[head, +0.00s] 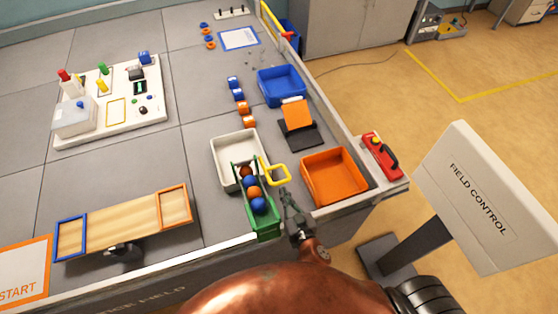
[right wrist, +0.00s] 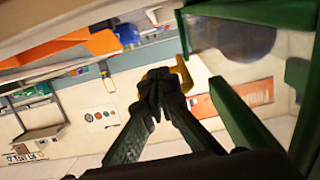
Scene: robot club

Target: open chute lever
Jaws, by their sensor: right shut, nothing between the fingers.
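The green chute (head: 265,225) stands at the table's front edge, holding a row of blue and orange balls (head: 254,193). Its yellow lever (head: 277,182) is a loop sticking out at the chute's right side. My right gripper (head: 285,192) is shut and empty, with its tips close to the lever's near end. In the right wrist view the shut fingertips (right wrist: 160,80) overlap part of the yellow lever (right wrist: 183,74); I cannot tell whether they touch it. A green chute part (right wrist: 240,115) is at the right there. My left gripper is not in view.
A white bin (head: 222,150) sits behind the chute and an orange bin (head: 333,177) to its right. A blue bin (head: 282,87) and an orange ramp (head: 296,114) are farther back. The "FIELD CONTROL" panel (head: 485,195) stands at the right.

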